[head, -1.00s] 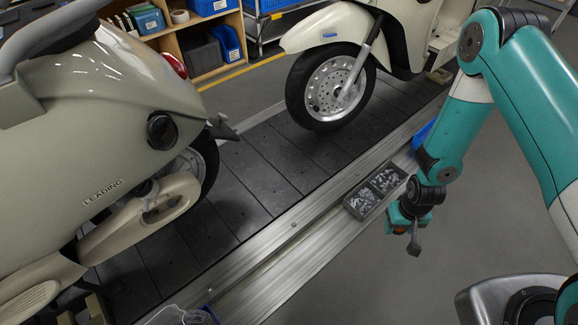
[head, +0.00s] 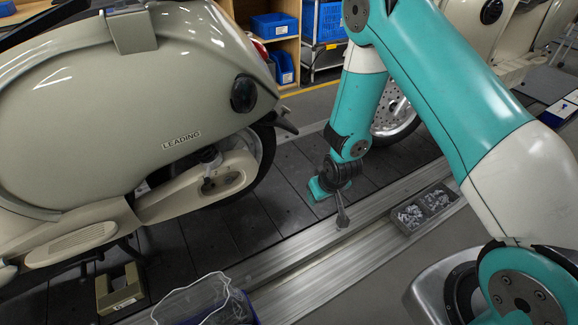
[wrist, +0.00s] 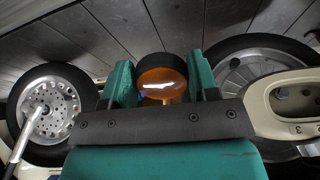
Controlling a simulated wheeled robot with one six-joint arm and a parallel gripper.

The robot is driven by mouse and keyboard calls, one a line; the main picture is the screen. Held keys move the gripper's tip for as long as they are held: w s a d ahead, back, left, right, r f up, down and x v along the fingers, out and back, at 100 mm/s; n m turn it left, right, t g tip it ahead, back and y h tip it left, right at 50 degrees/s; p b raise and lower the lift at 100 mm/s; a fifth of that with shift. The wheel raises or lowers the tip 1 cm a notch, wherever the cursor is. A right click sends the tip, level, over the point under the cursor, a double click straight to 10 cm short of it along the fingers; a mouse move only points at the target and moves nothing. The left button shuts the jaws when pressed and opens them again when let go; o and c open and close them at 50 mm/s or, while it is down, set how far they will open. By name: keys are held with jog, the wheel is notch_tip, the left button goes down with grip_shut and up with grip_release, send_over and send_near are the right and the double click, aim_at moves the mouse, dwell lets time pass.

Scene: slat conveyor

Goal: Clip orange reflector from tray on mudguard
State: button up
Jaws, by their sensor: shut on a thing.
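In the wrist view my gripper (wrist: 160,72) is shut on a round orange reflector (wrist: 162,84) with a black rim, held between its two teal fingers. In the head view my gripper (head: 318,188) hangs over the near edge of the slat conveyor, right of the left scooter's rear wheel; the reflector cannot be made out there. The dark rear mudguard (head: 284,122) of the cream scooter (head: 170,85) sticks out above and left of my gripper, apart from it. The reflectors' tray cannot be made out.
A grey two-part box (head: 425,210) of small metal parts sits on the conveyor's metal side rail (head: 370,245). A second scooter's wheel (head: 392,120) stands behind my arm. A purple-blue bin (head: 215,303) is at the bottom. Dark slats (head: 290,165) between the scooters are bare.

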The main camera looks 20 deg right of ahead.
jog(key=w+a+r+n+t+y+b, duration=0.15)
jog(key=w+a+r+t+b, duration=0.3)
jog(key=w+t+b, duration=0.55)
jog(key=t+y+b, duration=0.2)
jog(key=t+b, duration=0.1)
jog(key=b, duration=0.7)
send_near(270, 119)
jog(key=p+x, duration=0.3)
jog(key=p, duration=0.2)
jog(key=shift+w+a+p, duration=0.2)
jog(key=shift+w+p, duration=0.15)
jog(key=shift+f+b, duration=0.1)
jog(key=shift+b, duration=0.2)
jog(key=shift+w, duration=0.25)
jog(key=shift+x, duration=1.25)
jog(key=shift+w, duration=0.2)
